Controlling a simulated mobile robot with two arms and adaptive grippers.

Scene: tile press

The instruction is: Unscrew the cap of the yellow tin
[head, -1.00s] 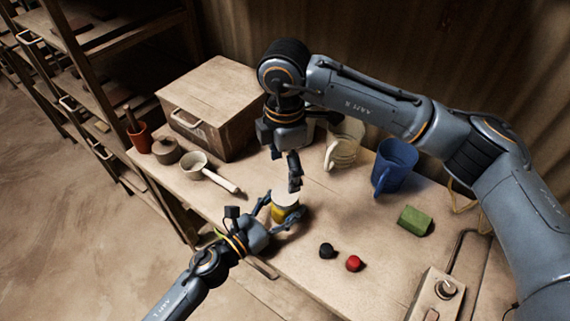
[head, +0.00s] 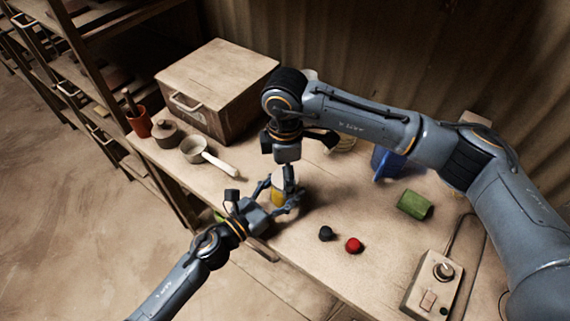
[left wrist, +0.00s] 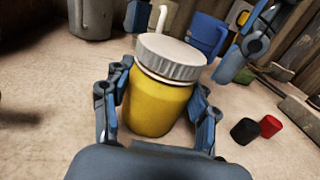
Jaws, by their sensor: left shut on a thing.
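The yellow tin (left wrist: 160,103) stands upright on the bench with its pale grey ribbed cap (left wrist: 170,58) on. In the head view the tin (head: 278,197) shows only in part, and its cap is mostly hidden by my right gripper. My left gripper (left wrist: 160,110) is shut on the tin's sides below the cap; it also shows in the head view (head: 277,199). My right gripper (head: 288,181) points down at the cap from above. In the left wrist view its fingers show at either side of the cap, apart from each other, with a gap at the right.
A black knob-like piece (head: 326,233) and a red one (head: 353,245) lie right of the tin. A green block (head: 414,204), a blue mug (head: 381,168) and a control box (head: 431,286) stand farther right. A saucepan (head: 194,150) and a wooden chest (head: 215,84) are at left.

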